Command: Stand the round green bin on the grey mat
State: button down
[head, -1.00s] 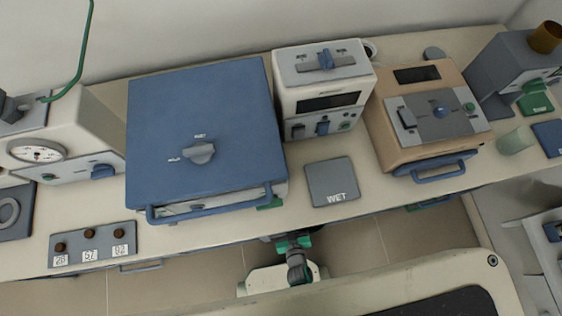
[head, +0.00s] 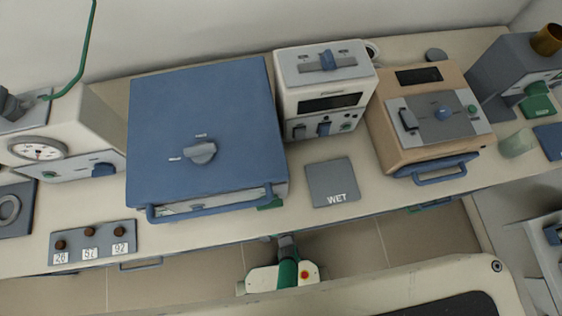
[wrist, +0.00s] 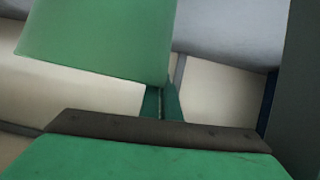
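The grey mat (head: 332,184), marked "WET", lies flat and bare near the front edge of the counter. A pale green round container (head: 517,144), the only round green vessel I can make out, stands at the right of the counter. My gripper (head: 287,245) is low, in front of the counter edge, left of and below the mat and far from that container. The wrist view shows green and dark gripper parts (wrist: 160,108) close up. A flat green shape (wrist: 100,40) fills its upper left; I cannot tell what it is. The finger opening is unclear.
A large blue-topped furnace (head: 200,120) stands left of the mat, a white unit (head: 322,80) behind it, and a tan furnace (head: 425,115) to its right. A grey device (head: 500,70) and a green block (head: 537,103) are near the container. A labelled strip (head: 92,243) lies front left.

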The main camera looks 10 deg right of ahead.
jog(key=shift+s+f, duration=0.1)
jog(key=shift+f, duration=0.15)
jog(key=c, duration=2.4)
grip_release()
jog(key=shift+s+d, duration=0.1)
jog(key=shift+d, duration=0.05)
jog(key=shift+c, duration=0.2)
jog(key=o, duration=0.4)
jog(key=shift+o, duration=0.2)
jog(key=shift+s, duration=0.1)
jog(key=shift+s+r, duration=0.1)
jog(key=shift+s, duration=0.15)
jog(key=v, duration=1.1)
jog(key=shift+r, duration=0.1)
